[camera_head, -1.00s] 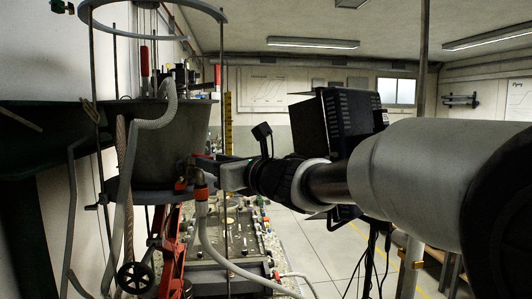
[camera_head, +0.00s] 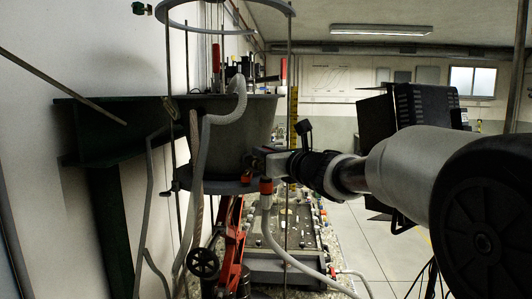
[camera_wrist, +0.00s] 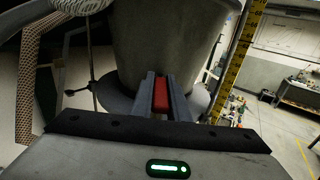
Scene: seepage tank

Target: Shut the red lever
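The red lever (camera_wrist: 160,96) sits between my two fingers in the wrist view, low at the front of the grey tank (camera_wrist: 165,45). My gripper (camera_wrist: 161,90) looks shut on it, with a finger against each side.
A grey hose (camera_head: 285,255) drops from the fitting. A ring frame with thin rods surrounds the tank. A red stand with a black handwheel (camera_head: 203,263) is below. A yellow ruler (camera_wrist: 238,60) stands right of the tank.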

